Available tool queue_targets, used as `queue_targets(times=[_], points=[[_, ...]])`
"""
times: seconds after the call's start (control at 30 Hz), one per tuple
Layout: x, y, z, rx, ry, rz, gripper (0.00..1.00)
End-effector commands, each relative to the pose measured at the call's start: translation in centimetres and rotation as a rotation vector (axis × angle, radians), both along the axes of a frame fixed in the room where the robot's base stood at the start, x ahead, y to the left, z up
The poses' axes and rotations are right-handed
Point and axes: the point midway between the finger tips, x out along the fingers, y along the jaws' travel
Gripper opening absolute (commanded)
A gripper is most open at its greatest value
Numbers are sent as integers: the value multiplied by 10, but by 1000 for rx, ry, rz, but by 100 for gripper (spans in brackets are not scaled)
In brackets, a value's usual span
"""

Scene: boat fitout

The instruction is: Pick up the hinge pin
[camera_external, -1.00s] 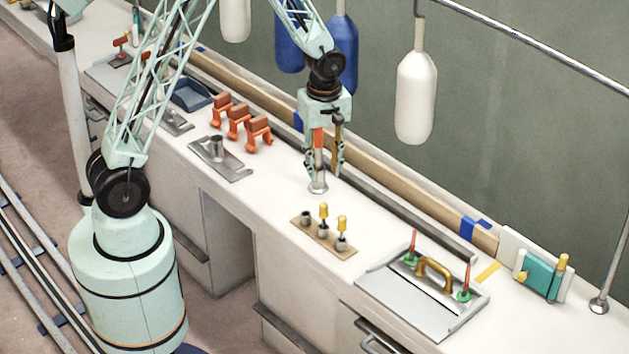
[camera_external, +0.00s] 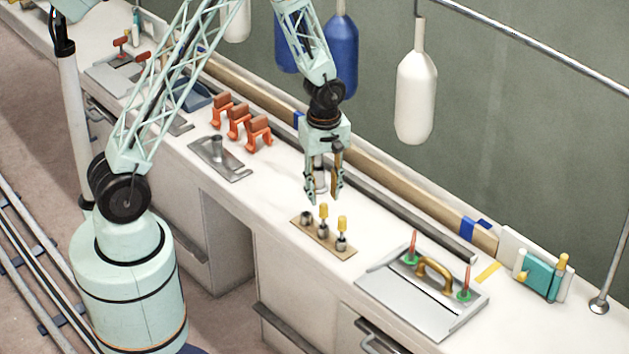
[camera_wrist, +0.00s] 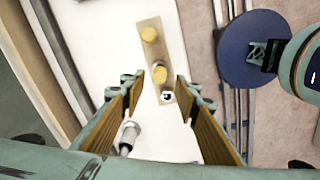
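Two yellow-capped pins stand upright on a tan board on the counter; these look like the hinge pins. One is in the middle (camera_external: 323,213) and one at the right (camera_external: 342,228). In the wrist view they show as yellow caps, the nearer (camera_wrist: 159,73) and the farther (camera_wrist: 150,34). The board (camera_wrist: 154,54) also has an empty metal socket (camera_wrist: 167,96). My gripper (camera_external: 324,198) is open, pointing down and empty, just above and behind the board. In the wrist view my gripper (camera_wrist: 155,92) has its fingers apart on either side of the socket end.
A grey tray (camera_external: 400,297) with a brass handle lies to the right. A teal hinge (camera_external: 540,277) leans near a white panel. Orange clamps (camera_external: 238,122) stand to the left.

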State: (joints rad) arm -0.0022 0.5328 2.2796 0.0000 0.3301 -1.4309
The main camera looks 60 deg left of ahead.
Motion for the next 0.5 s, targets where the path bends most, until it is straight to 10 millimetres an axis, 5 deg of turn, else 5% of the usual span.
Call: queue_targets(times=[0.5], points=[[0, 0, -7, 0, 0, 0, 29]])
